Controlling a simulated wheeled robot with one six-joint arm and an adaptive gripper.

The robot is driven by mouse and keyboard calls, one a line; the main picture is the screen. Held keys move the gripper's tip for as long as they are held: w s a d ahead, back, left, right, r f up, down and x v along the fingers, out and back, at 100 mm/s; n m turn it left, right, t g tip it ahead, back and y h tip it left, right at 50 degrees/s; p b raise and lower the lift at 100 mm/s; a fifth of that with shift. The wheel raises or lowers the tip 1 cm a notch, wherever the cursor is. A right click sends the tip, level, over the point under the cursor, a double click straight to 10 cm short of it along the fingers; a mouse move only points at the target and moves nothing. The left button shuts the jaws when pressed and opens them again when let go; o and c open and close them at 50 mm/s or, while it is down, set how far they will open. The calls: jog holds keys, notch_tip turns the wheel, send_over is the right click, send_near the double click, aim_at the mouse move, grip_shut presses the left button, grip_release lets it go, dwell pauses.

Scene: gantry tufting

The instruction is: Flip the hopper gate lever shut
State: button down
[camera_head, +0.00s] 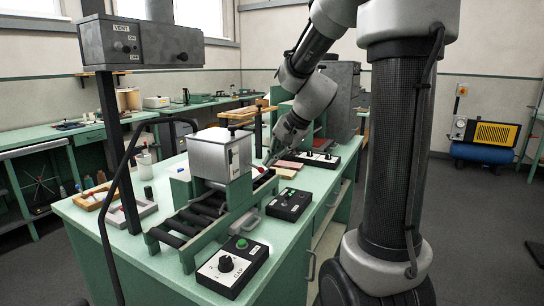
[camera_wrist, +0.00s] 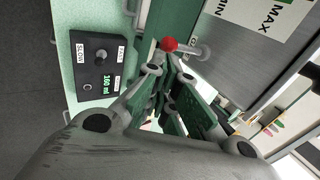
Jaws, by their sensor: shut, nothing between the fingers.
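The hopper is a brushed-metal box (camera_head: 218,156) above the roller conveyor in the head view. Its grey side with a MAX/MIN label (camera_wrist: 225,75) fills the upper right of the wrist view. The gate lever has a red ball knob (camera_wrist: 168,45) on a short metal rod, whose pivot end lies to the right against the hopper. My gripper (camera_wrist: 164,70) is shut and empty, its fingertips just below the red knob in the wrist view; I cannot tell whether they touch it. In the head view my gripper (camera_head: 270,160) is beside the hopper's right side.
A black SLOW/FAST dial box (camera_wrist: 92,75) reading 160 ml lies left of the fingers. The roller conveyor (camera_head: 185,226) runs under the hopper. A control box with a green button (camera_head: 229,269) stands at the bench's front. A VENT switch box (camera_head: 148,43) hangs on a post at left.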

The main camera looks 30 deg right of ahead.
jog(key=shift+r, duration=0.85)
jog(key=shift+d, duration=0.1)
